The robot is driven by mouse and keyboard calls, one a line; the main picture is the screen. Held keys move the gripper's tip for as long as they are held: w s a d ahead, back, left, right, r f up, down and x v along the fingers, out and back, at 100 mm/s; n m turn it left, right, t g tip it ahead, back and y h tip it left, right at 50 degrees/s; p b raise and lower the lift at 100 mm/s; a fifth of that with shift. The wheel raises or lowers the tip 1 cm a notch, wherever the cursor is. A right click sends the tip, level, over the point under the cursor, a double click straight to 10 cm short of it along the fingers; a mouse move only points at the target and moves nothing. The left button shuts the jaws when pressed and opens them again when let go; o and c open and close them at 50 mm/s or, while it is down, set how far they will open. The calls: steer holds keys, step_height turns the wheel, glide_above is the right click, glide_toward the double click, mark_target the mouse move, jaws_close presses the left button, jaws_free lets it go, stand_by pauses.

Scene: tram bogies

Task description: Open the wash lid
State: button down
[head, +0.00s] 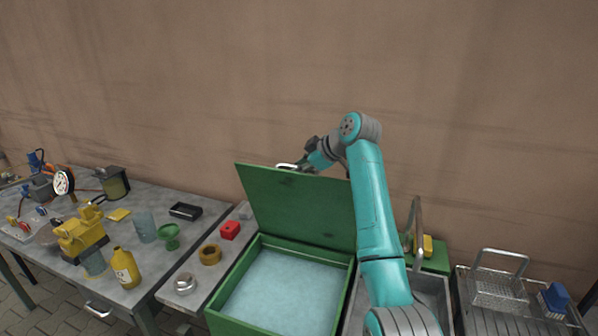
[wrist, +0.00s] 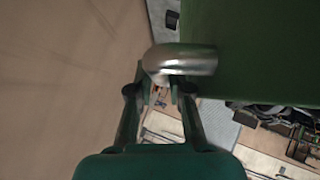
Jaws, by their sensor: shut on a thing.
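The green wash lid (head: 300,205) stands raised, nearly upright, at the back of the green wash tank (head: 237,322). The tank shows pale, bluish liquid inside. In the wrist view the lid (wrist: 255,60) fills the upper right. A metal handle (wrist: 190,60) sits at the lid's edge, and it also shows at the lid's top edge in the head view (head: 286,166). My gripper (wrist: 160,88) is shut on the handle. In the head view my arm reaches over the lid's right part and hides it.
Left of the tank, a bench holds a red block (head: 230,230), a brown ring (head: 210,254) and a metal cup (head: 185,283). A yellow bottle (head: 125,268) stands further left. A wire basket (head: 498,287) and a blue block (head: 555,297) are at right. The wall is close behind.

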stand_by(0.3)
steer(key=c, duration=1.4)
jaws_free()
steer(key=shift+o, duration=0.2)
steer(key=v, duration=1.1)
steer(key=shift+s+d+r, duration=0.2)
steer(key=shift+d+r, duration=0.05)
steer(key=shift+s, duration=0.1)
